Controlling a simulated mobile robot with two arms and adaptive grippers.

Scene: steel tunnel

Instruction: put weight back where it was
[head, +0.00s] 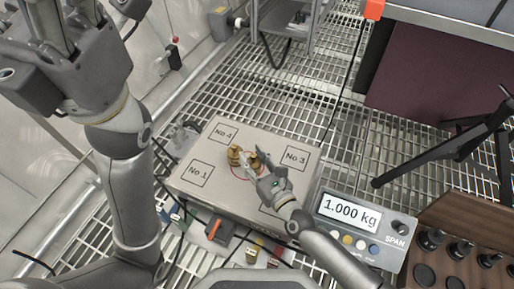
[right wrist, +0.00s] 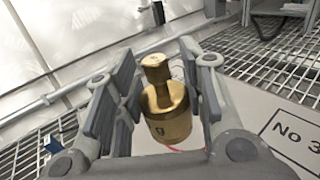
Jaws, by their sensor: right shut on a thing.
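A brass weight (right wrist: 168,110), marked with a "g", stands upright between the fingers of my right gripper (right wrist: 155,105). In the head view my right gripper (head: 258,172) is over the middle of the scale platform (head: 215,206), by a red circle. I cannot tell whether the held weight touches the platform. The scale display (head: 349,212) reads 1.000 kg. The platform has squares marked No 1, No 3 and No 4; a fourth is mostly covered by my right arm. My left gripper (head: 70,40) is at the top left, its fingertips cut off.
A wooden case (head: 440,240) with several dark weights lies at the lower right. A black tripod (head: 445,145) stands at the right. Cables and small coloured parts lie at the platform's front edge. The floor is metal grating (head: 300,95).

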